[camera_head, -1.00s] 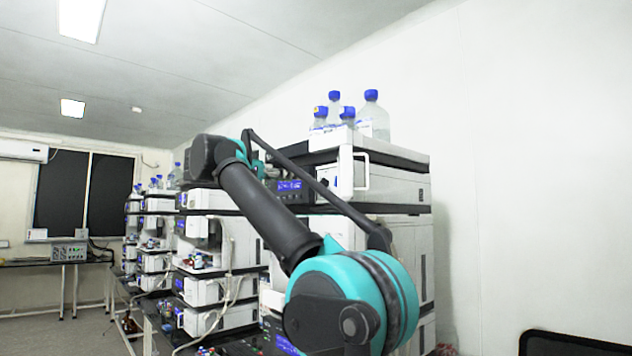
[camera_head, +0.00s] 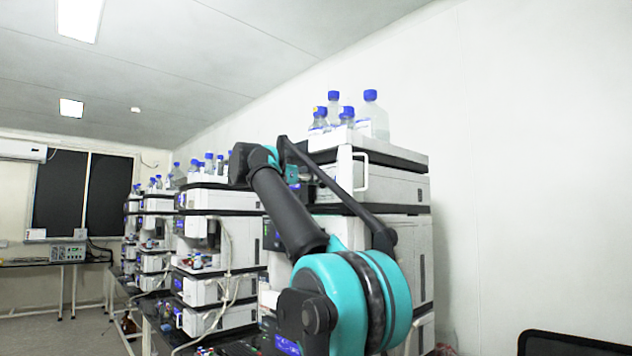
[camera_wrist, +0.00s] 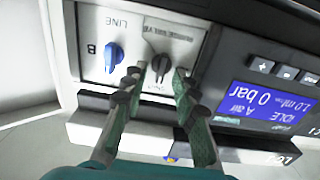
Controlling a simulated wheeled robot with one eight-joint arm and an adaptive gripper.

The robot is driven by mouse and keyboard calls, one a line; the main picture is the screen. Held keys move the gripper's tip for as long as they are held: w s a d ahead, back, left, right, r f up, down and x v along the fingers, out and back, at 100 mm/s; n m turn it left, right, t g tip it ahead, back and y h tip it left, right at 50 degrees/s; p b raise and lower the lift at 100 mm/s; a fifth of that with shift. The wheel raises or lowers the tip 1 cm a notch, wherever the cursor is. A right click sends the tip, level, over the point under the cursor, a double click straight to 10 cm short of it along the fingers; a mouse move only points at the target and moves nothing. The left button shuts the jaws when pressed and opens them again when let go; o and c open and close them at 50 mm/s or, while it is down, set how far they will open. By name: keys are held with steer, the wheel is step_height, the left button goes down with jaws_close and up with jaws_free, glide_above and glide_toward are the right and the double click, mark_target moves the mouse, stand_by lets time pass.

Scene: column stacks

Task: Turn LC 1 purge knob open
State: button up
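The purge valve knob (camera_wrist: 160,65) is a small black pointer knob on a light panel in the wrist view. Lettering that looks like "PURGE VALVE" runs upside down by it. My gripper (camera_wrist: 157,79) is open, with one finger on each side of the black knob. A gap shows between the knob and each finger; I cannot tell how deep the fingertips reach. A blue knob (camera_wrist: 113,56) marked "LINE" and "B" is just left of the left finger. In the head view my gripper is hidden behind the arm and the instrument stack (camera_head: 385,185).
A blue screen (camera_wrist: 268,107) reading "IDLE" and "0 bar", with dark buttons (camera_wrist: 285,72), is right of the gripper. A ledge (camera_wrist: 95,103) runs below the knobs. Bottles (camera_head: 371,116) stand on the near stack. More stacks (camera_head: 208,230) line the bench to the left.

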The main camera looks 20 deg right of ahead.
jaws_close()
steer(key=shift+n, duration=0.3)
steer(key=n, duration=1.7)
steer(key=shift+w+a+f, duration=0.2)
steer(key=shift+w+f, duration=0.2)
stand_by(0.4)
jaws_free()
